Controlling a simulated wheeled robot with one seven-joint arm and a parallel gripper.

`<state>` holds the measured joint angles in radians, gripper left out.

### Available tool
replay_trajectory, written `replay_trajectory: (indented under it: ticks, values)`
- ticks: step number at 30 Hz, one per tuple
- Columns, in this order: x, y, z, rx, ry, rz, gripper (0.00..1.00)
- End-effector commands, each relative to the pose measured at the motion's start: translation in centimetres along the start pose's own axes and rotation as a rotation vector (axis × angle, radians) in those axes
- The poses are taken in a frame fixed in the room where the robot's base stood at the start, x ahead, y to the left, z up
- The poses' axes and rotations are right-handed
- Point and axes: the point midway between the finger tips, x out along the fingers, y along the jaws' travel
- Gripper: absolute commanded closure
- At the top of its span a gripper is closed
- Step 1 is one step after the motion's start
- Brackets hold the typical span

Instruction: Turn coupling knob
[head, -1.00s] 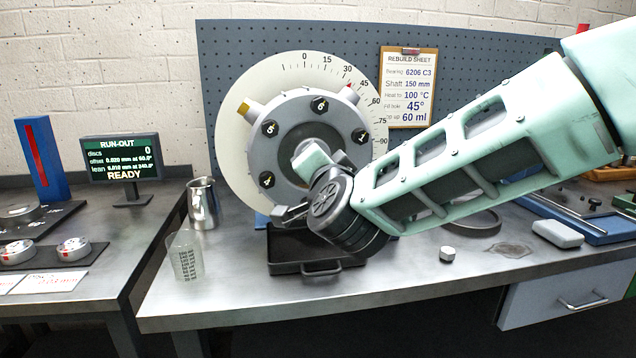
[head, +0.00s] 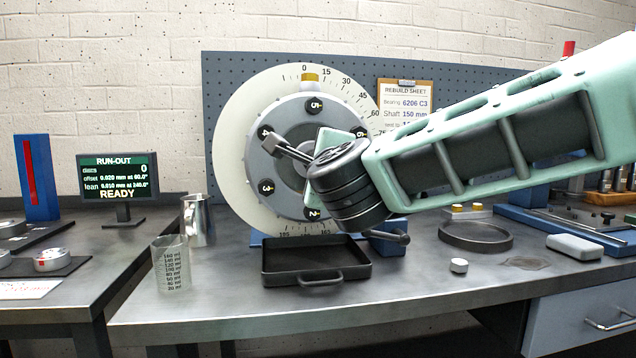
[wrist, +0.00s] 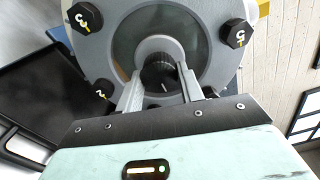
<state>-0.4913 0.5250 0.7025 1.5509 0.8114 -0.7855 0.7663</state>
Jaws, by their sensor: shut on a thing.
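The grey rotor (head: 283,115) with numbered black bolts stands in front of a pale round dial (head: 232,130). A yellow-topped stud (head: 310,78) on its rim is at the top, near the dial's 0. In the wrist view, the fingers of my gripper (wrist: 160,86) are shut on the dark coupling knob (wrist: 161,73) at the rotor's centre. The rotor face (wrist: 205,65) with bolts shows around it. In the head view, my wrist and gripper cover the knob and part of the rotor's right side.
A black tray (head: 275,279) lies below the rotor, with a clear measuring beaker (head: 171,268) and a steel jug (head: 197,220) to the left. The run-out screen (head: 117,175) reads READY.

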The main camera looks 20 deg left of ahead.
Motion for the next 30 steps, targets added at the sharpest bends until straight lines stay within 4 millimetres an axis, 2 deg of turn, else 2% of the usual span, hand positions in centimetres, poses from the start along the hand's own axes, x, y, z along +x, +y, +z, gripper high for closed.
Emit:
replay_trajectory:
  ticks: [3, 30]
  values:
    - [0.00, 0.65, -0.19, 0.112, 0.001, 0.000, 0.85]
    - [0.04, 0.88, -0.09, 0.967, 0.002, 0.001, 0.85]
